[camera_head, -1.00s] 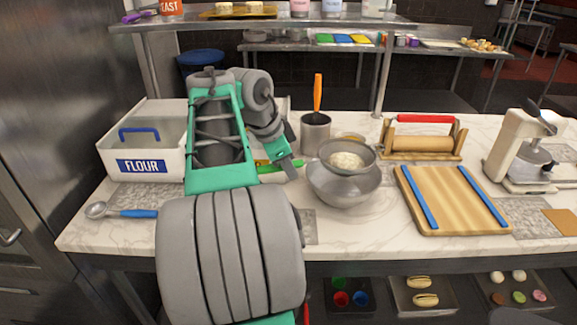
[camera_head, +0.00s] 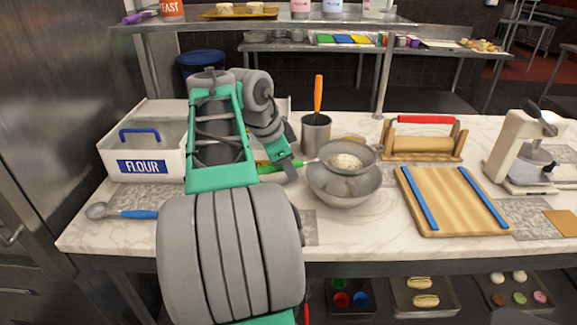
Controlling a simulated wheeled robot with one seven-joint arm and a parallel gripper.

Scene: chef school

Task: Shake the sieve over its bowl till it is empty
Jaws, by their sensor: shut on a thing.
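The sieve (camera_head: 346,158) is a round metal mesh with a green handle (camera_head: 268,169), and a pale floury heap (camera_head: 347,162) lies in it. It is above the metal bowl (camera_head: 343,193), over the bowl's opening. My gripper (camera_head: 291,168) is at the left of the bowl, shut on the sieve's handle, and my arm hides part of the handle. I cannot tell how wide the gap is between sieve and bowl.
A white flour bin (camera_head: 148,150) stands at the left.

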